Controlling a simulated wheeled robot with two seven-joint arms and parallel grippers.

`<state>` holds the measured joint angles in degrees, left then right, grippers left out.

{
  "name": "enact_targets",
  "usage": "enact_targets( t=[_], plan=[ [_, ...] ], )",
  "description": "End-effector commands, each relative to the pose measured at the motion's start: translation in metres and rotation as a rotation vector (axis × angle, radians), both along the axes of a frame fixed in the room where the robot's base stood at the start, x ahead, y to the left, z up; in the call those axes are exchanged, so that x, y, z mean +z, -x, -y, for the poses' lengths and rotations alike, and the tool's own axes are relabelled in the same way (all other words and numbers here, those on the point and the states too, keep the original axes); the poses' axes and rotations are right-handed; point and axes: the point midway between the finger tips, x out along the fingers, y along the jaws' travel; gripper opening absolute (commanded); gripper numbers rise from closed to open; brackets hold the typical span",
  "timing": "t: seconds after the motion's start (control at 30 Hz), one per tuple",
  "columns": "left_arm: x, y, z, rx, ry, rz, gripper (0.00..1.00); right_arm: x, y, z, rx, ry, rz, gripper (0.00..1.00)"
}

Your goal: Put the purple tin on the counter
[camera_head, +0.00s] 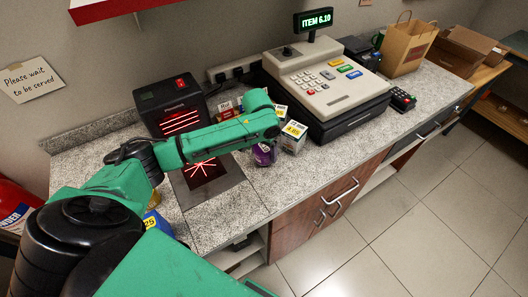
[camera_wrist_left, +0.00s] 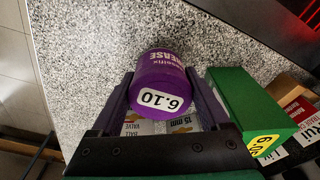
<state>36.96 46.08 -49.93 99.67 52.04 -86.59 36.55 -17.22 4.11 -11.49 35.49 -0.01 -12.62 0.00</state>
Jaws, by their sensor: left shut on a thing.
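The purple tin (camera_head: 264,155) shows beside the small boxes on the speckled grey counter (camera_head: 230,205), partly hidden by my left arm. In the left wrist view the tin (camera_wrist_left: 160,82) carries a white label reading 6.10. My left gripper (camera_wrist_left: 160,92) is shut on the tin, one dark finger on each side. The speckled counter top (camera_wrist_left: 95,45) lies beyond the tin in that view. I cannot tell whether the tin touches the counter or is held just above it. My right gripper is not in view.
Priced boxes (camera_head: 293,135) stand close by the tin; a green box (camera_wrist_left: 245,105) is right of my gripper. A scanner (camera_head: 172,105) glows red at left. The front counter strip is clear.

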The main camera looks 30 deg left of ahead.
Motion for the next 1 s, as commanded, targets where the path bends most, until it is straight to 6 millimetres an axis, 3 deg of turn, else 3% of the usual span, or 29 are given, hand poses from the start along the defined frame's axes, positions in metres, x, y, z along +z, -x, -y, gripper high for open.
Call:
enact_targets(
  t=[0.1, 0.4, 0.43, 0.47, 0.77, 0.87, 1.0],
  plan=[
    [-0.013, 0.000, -0.001, 0.000, -0.001, 0.001, 0.14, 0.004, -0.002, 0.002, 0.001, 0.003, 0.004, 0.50],
    [-0.017, 0.000, 0.000, -0.001, -0.001, 0.002, 0.14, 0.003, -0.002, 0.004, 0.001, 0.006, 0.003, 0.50],
    [-0.017, 0.000, 0.000, -0.001, -0.001, 0.001, 0.87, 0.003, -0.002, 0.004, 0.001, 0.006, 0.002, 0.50],
    [-0.017, 0.000, 0.000, -0.001, -0.001, 0.001, 0.98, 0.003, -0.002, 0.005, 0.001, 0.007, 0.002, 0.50],
    [-0.013, 0.000, -0.001, 0.000, -0.001, 0.002, 1.00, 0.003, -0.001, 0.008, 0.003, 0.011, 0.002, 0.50],
    [0.001, 0.000, 0.000, 0.000, 0.001, 0.004, 1.00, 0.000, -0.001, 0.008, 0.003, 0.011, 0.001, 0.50],
    [0.037, 0.005, -0.001, -0.001, 0.000, 0.007, 1.00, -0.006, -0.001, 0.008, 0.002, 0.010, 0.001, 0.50]
  ],
)
